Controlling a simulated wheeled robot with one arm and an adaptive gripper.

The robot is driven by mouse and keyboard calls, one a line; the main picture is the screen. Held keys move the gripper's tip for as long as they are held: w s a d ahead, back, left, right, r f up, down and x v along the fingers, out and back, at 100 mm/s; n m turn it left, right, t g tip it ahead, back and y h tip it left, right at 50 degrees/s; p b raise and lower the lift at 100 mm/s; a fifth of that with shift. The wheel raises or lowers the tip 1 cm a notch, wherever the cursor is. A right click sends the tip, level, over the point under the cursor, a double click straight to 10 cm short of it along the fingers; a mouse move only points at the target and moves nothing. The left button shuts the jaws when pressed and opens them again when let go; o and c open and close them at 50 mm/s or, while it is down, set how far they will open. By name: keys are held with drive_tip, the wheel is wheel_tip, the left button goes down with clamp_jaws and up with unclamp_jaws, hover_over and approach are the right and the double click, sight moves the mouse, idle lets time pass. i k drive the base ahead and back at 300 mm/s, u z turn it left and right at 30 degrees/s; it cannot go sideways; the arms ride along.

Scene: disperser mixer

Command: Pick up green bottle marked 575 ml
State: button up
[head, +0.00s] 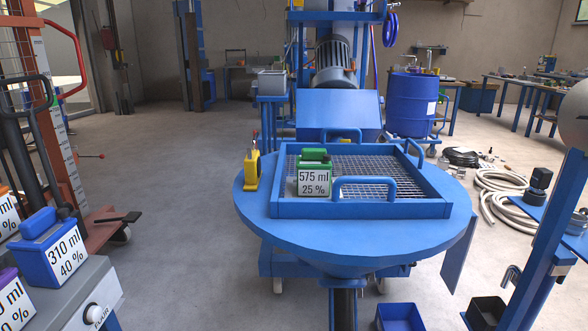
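The green bottle (314,156) has a white label reading "575 ml 25 %". It stands upright at the left end of a blue-framed metal grate (400,172). The grate sits on a round blue hopper top (370,236). The bottle's label faces me, and its lower edge is close to the front frame of the grate. My gripper is not in view.
Blue handles (365,182) rise from the grate's frame right of the bottle. A yellow device (252,171) stands left of the grate. A blue bottle marked 310 ml (50,247) is at the lower left. Coiled hoses (500,195) lie right; open floor lies left.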

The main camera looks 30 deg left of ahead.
sight(314, 167)
drive_tip(key=u, duration=0.7)
drive_tip(key=i, duration=0.75)
drive_tip(key=u, duration=0.85)
